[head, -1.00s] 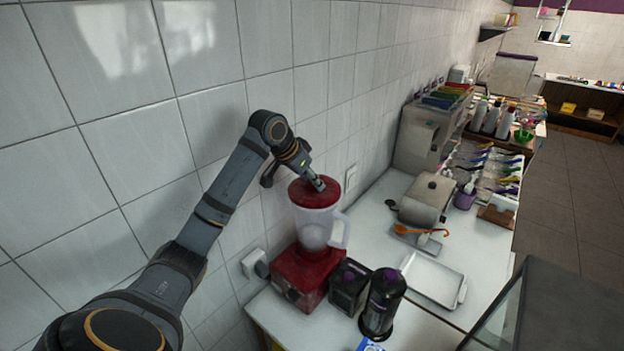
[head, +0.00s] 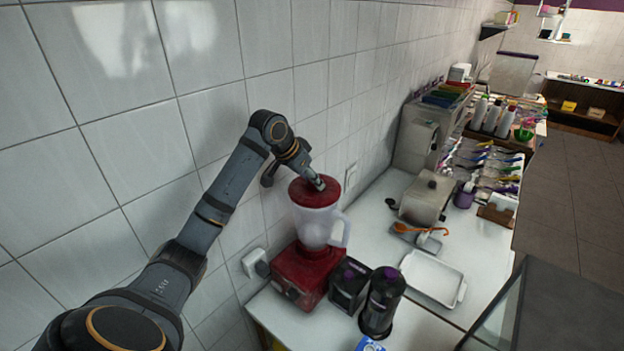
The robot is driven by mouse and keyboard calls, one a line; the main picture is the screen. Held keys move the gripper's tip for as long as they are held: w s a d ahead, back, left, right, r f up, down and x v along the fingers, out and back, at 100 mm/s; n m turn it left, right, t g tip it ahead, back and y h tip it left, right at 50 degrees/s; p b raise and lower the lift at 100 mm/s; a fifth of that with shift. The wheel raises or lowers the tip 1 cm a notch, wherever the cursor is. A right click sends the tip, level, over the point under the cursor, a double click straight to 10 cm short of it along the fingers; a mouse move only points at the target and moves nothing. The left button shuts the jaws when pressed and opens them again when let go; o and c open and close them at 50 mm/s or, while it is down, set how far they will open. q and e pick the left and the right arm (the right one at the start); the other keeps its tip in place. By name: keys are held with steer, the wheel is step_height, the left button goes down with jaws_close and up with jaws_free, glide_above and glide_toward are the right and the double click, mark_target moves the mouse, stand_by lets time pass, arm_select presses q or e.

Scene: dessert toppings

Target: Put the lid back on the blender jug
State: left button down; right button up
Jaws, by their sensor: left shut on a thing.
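The blender jug (head: 318,227) is clear with a pale handle and stands upright on its red base (head: 303,277) near the tiled wall. The red lid (head: 308,194) is at the top of the jug and looks level with its rim. I cannot tell whether it is fully pressed down. My left gripper (head: 319,184) comes down onto the lid from above and is shut on it; the fingertips are small and what they grip is partly hidden. My right gripper is not in view.
Two dark containers with purple tops (head: 382,300) stand just right of the blender base. A white tray (head: 458,296) and a metal box (head: 428,197) are further along the counter. The tiled wall is close behind the blender.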

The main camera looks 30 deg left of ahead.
arm_select(q)
steer(key=shift+f, duration=0.1)
stand_by(0.7)
steer(key=shift+c, duration=1.8)
jaws_free()
steer(key=shift+r, duration=3.5)
jaws_close()
